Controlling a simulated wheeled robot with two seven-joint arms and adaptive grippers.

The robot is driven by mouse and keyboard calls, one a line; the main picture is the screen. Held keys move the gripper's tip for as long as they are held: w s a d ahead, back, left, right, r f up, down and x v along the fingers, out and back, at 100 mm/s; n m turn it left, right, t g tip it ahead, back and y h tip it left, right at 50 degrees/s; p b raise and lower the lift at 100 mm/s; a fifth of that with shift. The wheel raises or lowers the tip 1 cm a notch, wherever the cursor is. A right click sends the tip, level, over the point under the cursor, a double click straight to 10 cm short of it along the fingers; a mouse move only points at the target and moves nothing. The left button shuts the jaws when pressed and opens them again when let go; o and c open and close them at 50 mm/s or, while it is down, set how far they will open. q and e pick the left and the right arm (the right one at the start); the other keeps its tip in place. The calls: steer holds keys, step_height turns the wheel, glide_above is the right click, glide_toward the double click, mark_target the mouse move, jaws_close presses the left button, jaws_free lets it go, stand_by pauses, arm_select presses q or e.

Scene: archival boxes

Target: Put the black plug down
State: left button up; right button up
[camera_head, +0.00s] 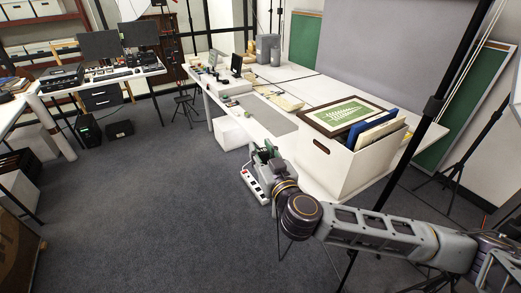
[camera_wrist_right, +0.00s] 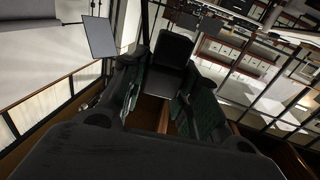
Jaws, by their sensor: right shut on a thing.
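My right gripper (camera_head: 266,152) reaches in from the right in the head view, over the near side of the white table. In the right wrist view its two green-lined fingers (camera_wrist_right: 165,90) are shut on a dark, blocky thing, which I take as the black plug (camera_wrist_right: 172,48). In the head view the plug is not clear behind the fingers. A white power strip (camera_head: 254,186) with dark sockets and a red part shows just below the gripper. I cannot tell what it rests on. My left gripper is not in view.
A large white box (camera_head: 330,172) with a framed fern picture (camera_head: 345,115) and blue and cream folders stands right of the gripper. A grey mat (camera_head: 262,115) lies on the table (camera_head: 215,105) behind. A black stand pole (camera_head: 410,150) rises at right. Open carpet lies left.

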mark_target(267, 162)
steer(key=shift+s+d+f+n+g+y, duration=0.2)
steer(key=shift+f+n+g+y, duration=0.35)
steer(key=shift+y, duration=0.4)
steer(key=shift+s+d+f+n+g+y, duration=0.1)
steer(key=shift+d+f+n+g+y, duration=0.3)
steer(key=shift+n+y, duration=0.5)
steer(key=shift+s+d+f+n+g+y, duration=0.15)
steer(key=shift+f+n+g+y, duration=0.4)
steer(key=shift+y, duration=0.5)
steer(key=n+g+y, duration=0.1)
steer(key=f+n+g+y, duration=0.1)
steer(key=g+y, duration=0.1)
steer(key=shift+s+d+f+n, duration=0.25)
steer(key=shift+s+n, duration=0.05)
steer(key=shift+n, duration=0.1)
steer(key=shift+s+a+n+g+y, duration=0.15)
steer(key=shift+n+g+y, duration=0.15)
steer(key=shift+g, duration=0.2)
steer(key=shift+d+f+g, duration=0.2)
steer(key=shift+f+g, duration=0.05)
steer(key=shift+g, duration=0.05)
steer(key=shift+d+f+n+g+y, duration=0.25)
steer(key=shift+f+n+g+y, duration=0.05)
steer(key=shift+f+n, duration=0.1)
steer(key=shift+f+g, duration=0.1)
steer(key=shift+g, duration=0.2)
